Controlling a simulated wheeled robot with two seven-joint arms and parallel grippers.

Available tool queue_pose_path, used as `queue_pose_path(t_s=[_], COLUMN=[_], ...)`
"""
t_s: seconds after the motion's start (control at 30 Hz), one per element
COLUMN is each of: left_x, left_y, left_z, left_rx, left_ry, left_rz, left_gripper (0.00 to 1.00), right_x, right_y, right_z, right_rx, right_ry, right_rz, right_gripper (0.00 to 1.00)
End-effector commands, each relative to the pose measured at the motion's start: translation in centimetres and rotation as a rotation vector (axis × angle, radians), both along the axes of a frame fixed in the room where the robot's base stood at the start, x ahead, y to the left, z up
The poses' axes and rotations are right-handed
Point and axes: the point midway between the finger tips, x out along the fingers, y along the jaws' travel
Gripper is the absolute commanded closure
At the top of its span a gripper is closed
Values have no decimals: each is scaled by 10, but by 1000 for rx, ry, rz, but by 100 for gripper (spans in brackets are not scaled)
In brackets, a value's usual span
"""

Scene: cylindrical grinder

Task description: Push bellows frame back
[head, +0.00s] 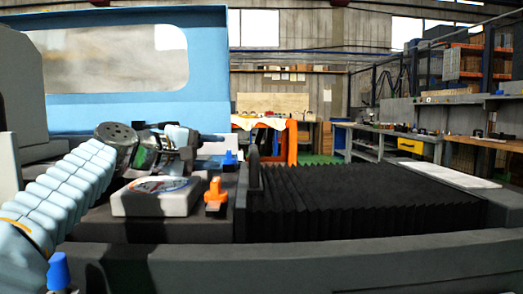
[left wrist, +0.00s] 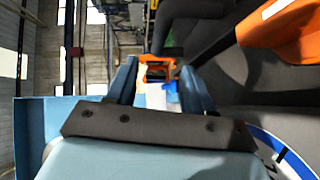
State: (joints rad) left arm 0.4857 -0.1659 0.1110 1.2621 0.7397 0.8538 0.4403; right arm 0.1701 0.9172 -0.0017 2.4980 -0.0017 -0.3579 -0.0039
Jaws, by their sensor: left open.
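The black pleated bellows (head: 350,198) lies flat across the machine bed in the head view. A dark upright piece (head: 254,167) with a rounded top stands at its left end, seemingly part of the bellows frame. My left gripper (head: 192,140) is to the left of that piece, apart from it, above a white box with a round dial (head: 157,197). In the left wrist view its two light-blue fingers (left wrist: 160,82) are spread with nothing held between them. My right gripper does not show.
An orange clamp-like part (head: 215,197) stands beside the white box; an orange part also shows close in the left wrist view (left wrist: 285,28). A blue knob (head: 230,161) is behind it. The light-blue machine cover (head: 210,80) rises behind my left arm. Papers (head: 455,175) lie right of the bellows.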

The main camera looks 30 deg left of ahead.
Motion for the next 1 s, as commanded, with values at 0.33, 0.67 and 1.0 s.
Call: queue_pose_path(t_s=[0.33, 0.67, 1.0], left_x=[43, 112, 134], left_y=[-10, -26, -31], left_z=[-5, -14, -19], left_rx=[-1, -2, 0], left_ry=[4, 2, 0], left_rz=[-3, -4, 1], left_gripper=[48, 48, 48], right_x=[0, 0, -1], right_y=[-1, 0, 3], right_z=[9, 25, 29], right_rx=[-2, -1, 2], right_ry=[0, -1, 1], right_rz=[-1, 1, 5], right_gripper=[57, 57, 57])
